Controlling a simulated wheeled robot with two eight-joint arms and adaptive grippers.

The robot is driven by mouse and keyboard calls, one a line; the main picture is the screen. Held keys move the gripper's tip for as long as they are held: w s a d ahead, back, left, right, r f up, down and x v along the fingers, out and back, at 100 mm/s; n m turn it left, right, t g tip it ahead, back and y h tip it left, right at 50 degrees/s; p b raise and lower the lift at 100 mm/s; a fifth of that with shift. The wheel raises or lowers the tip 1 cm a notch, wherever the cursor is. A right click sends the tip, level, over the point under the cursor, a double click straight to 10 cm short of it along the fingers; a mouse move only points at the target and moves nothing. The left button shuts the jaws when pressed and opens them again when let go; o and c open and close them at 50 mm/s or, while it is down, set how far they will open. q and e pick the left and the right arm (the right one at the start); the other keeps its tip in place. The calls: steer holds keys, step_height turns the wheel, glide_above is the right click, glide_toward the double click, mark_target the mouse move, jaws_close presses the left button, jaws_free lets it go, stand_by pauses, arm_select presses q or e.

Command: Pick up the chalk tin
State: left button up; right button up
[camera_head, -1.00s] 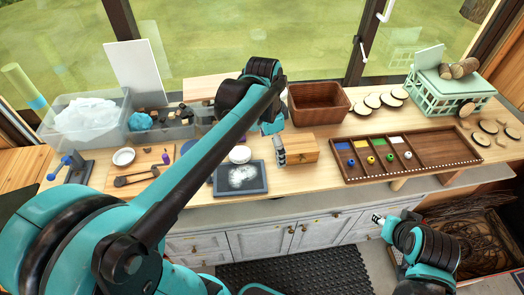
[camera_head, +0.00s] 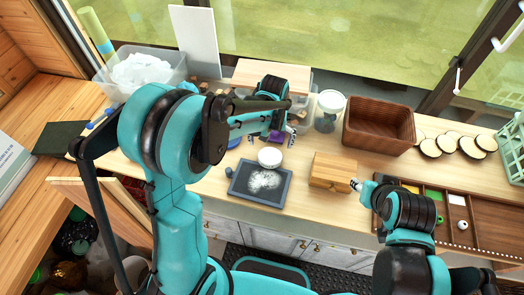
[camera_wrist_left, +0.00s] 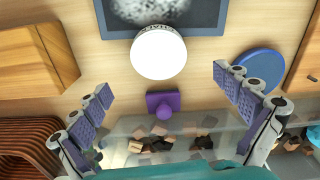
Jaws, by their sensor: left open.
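The chalk tin, a round tin with a white top (camera_head: 270,157), stands upright on the wooden worktop just behind a dark slate (camera_head: 260,183) smeared with white. In the left wrist view its white top (camera_wrist_left: 158,52) is near the upper middle, with dark lettering at its rim. My left gripper (camera_head: 268,136) is over the worktop just behind the tin. Its two fingers are spread wide and nothing is between them; the tin is ahead of the fingertips and not touched. My right gripper (camera_head: 357,185) is by the front right of a wooden block; its jaw gap is unclear.
A purple knobbed piece (camera_wrist_left: 164,105) and a blue disc (camera_wrist_left: 260,68) lie close to the tin. The wooden block (camera_head: 333,172) stands to its right. A white-lidded jar (camera_head: 329,110), brown basket (camera_head: 378,124) and clear bin (camera_head: 140,70) stand farther back.

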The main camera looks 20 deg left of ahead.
mark_target(270, 156)
arm_select(q)
step_height(270, 156, down, 7)
steer(key=shift+s+d+r, duration=0.1)
steer(key=shift+d, duration=0.05)
steer(key=shift+f, duration=0.25)
steer(key=c, duration=1.6)
